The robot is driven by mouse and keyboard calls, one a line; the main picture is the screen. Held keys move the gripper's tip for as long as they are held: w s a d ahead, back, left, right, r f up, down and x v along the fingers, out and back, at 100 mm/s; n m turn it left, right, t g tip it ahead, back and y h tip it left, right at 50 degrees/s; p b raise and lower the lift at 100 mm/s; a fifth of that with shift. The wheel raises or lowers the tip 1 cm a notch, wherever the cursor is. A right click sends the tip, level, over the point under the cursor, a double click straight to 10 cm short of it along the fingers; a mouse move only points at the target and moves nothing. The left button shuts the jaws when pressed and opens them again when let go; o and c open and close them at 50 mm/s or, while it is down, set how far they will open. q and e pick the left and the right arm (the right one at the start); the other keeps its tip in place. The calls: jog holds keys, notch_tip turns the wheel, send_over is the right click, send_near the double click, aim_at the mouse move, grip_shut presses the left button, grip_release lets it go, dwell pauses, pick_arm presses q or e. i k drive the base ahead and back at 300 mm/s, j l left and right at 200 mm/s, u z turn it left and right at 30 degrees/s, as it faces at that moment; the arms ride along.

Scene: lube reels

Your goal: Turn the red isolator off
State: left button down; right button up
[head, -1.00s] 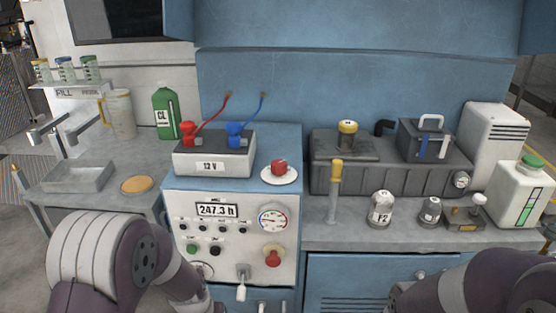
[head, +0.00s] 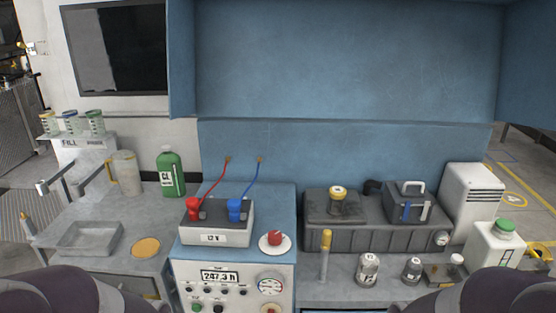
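A red knob (head: 275,237) sits on a white round plate (head: 275,249) on top of the blue cabinet, to the right of the battery; it looks like the red isolator. A white 12 V battery box (head: 215,239) stands beside it, with a red clamp (head: 194,208) and a blue clamp (head: 235,209) on its terminals. A second red knob (head: 270,308) shows at the bottom edge, on the front panel below the gauge. Neither gripper is in view; only dark links of my two arms show in the bottom corners.
A green jug (head: 170,173) and a shallow metal tray (head: 89,238) are on the left bench. A dark tank (head: 375,237) with a yellow-capped filler stands right of the isolator. A yellow-topped lever (head: 326,255), small canisters and a white jug (head: 491,245) stand further right.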

aim_at(275, 237)
jog(key=i+l+z, duration=0.25)
jog(key=i, duration=0.25)
jog(key=i+l+z, duration=0.25)
jog(key=i, duration=0.25)
jog(key=k+j, duration=0.05)
jog(key=j, duration=0.05)
